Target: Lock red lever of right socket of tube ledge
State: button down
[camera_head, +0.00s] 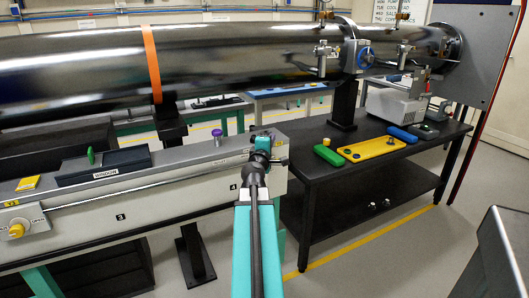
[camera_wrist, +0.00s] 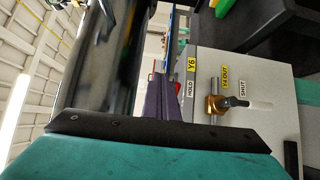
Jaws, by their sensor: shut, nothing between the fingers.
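My gripper (camera_head: 263,141) is at the right end of the grey tube ledge (camera_head: 150,200), in front of its far edge in the head view; its fingertips are hard to make out there. In the wrist view its two dark purple fingers (camera_wrist: 168,84) are together, with nothing visible between them. Small bits of red (camera_wrist: 178,87) show beside and behind the fingers, too small and covered to tell whether they are the red lever. I cannot make out the right socket or a red lever in the head view.
A large dark tube (camera_head: 80,62) runs above the ledge. A black box with a green handle (camera_head: 91,156) and a purple knob (camera_head: 217,133) sit on the ledge. A black table (camera_head: 330,180) stands right. A brass valve (camera_wrist: 214,104) with a pale handle is on a labelled panel (camera_wrist: 255,82).

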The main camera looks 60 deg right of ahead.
jog(key=shift+b+v, duration=0.8)
jog(key=shift+v, duration=0.4)
jog(key=a+b, duration=0.1)
jog(key=b, duration=0.4)
jog(key=shift+s+a+f, duration=0.1)
jog(key=shift+s+a, duration=0.1)
jog(key=shift+s, duration=0.05)
jog(key=a+b, duration=0.1)
jog(key=b, duration=0.2)
jog(key=shift+s+a+b, duration=0.1)
jog(key=shift+a+b, duration=0.05)
jog(key=shift+b, duration=0.35)
jog(key=b+v, duration=0.8)
jog(key=b, duration=0.5)
